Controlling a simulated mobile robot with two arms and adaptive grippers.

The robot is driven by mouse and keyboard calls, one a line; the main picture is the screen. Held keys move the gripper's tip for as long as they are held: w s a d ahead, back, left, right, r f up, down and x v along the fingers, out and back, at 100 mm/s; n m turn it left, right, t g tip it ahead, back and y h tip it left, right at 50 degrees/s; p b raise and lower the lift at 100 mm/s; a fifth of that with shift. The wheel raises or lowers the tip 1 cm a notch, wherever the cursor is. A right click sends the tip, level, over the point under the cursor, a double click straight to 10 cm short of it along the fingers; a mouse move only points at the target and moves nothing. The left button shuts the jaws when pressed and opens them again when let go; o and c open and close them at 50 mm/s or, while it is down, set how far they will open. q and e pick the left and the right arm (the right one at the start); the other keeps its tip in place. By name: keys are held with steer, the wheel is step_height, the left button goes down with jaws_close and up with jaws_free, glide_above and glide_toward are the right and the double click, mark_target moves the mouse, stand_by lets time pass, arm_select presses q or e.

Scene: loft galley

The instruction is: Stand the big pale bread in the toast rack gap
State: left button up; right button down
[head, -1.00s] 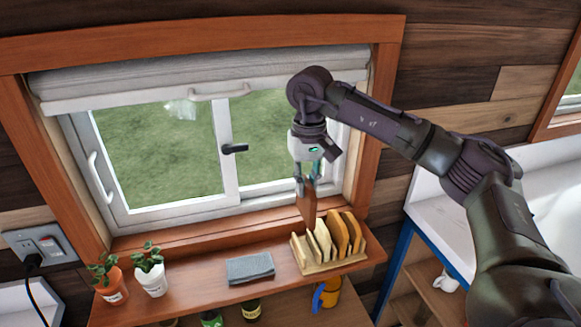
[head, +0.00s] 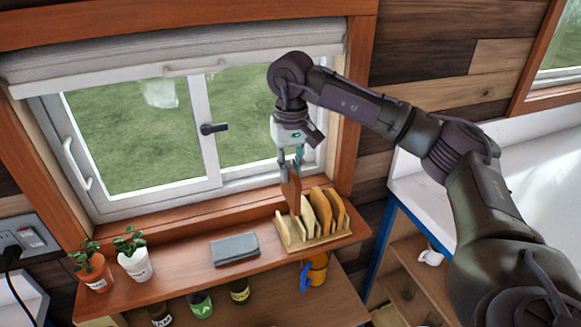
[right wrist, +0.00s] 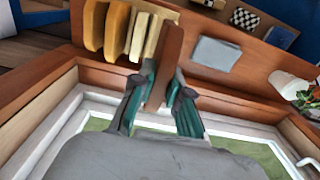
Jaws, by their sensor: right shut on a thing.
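My right gripper (head: 291,158) is shut on a reddish-brown bread slice (head: 291,190), held upright and seen nearly edge-on. The slice also shows between the fingers in the right wrist view (right wrist: 166,62). Its lower end is at the left end of the pale wooden toast rack (head: 318,240), beside the leftmost standing slice. I cannot tell whether it touches the rack. Several slices stand in the rack: cream ones (head: 307,212) at the left and golden-brown ones (head: 336,207) at the right. No free big pale bread shows outside the rack. My left gripper is not in view.
The rack stands on a wooden window shelf (head: 190,280). A folded grey cloth (head: 235,248) lies left of it, with two potted plants (head: 135,262) further left. The window frame (head: 215,205) is close behind. Jars and an orange mug (head: 317,270) sit below.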

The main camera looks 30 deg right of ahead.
mark_target(290, 195)
step_height(290, 195, down, 3)
steer(key=shift+r+b, duration=0.2)
steer(key=shift+b, duration=0.5)
step_height(290, 195, down, 2)
steer(key=shift+b, duration=0.75)
steer(key=shift+f+b, duration=1.05)
steer(key=shift+f, duration=0.35)
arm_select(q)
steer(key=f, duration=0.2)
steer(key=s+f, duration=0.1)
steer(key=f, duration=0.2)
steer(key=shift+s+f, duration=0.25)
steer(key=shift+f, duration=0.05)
arm_select(e)
steer(key=c, duration=1.1)
jaws_free()
steer(key=shift+o, duration=0.2)
